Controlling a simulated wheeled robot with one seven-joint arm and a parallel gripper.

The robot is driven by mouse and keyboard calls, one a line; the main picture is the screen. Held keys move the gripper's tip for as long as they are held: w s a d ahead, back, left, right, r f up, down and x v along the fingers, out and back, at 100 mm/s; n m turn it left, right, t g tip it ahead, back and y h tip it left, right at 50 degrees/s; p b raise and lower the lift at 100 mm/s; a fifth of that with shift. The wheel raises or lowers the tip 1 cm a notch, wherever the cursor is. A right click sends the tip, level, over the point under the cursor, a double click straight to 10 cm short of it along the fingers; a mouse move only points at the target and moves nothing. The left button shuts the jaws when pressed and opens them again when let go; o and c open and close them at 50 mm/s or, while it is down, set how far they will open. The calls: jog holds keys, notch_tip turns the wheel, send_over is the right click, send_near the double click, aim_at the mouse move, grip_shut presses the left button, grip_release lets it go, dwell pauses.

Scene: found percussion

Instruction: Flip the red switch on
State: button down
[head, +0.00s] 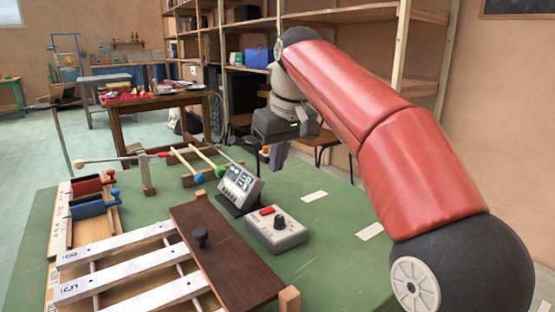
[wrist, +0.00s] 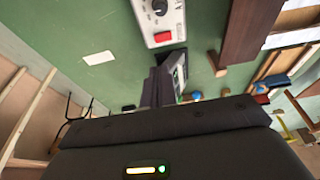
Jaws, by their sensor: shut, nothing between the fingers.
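The red switch (head: 267,211) sits on the top of a small light grey box (head: 276,232) with a black knob, on the green table. In the wrist view the red switch (wrist: 162,37) shows at the end of the grey box (wrist: 163,20), beyond my fingertips. Which way the switch is tipped is too small to tell. My gripper (head: 277,160) is shut and empty, pointing down, raised above the table behind the box and apart from it. Its fingers also show in the wrist view (wrist: 155,88).
A grey display unit (head: 240,187) stands just behind and left of the box, near my gripper. A dark brown board (head: 230,260) and white-topped bars (head: 120,272) lie to the left. Mallets (head: 207,160) lie farther back.

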aim_at(271, 209)
jog(key=x, duration=0.3)
jog(key=b+x, duration=0.1)
jog(key=x, duration=0.2)
jog(key=s+b+x, duration=0.1)
jog(key=x, duration=0.2)
jog(key=shift+w+d+f, duration=0.15)
jog(key=shift+d+f, duration=0.05)
jog(key=shift+f, duration=0.3)
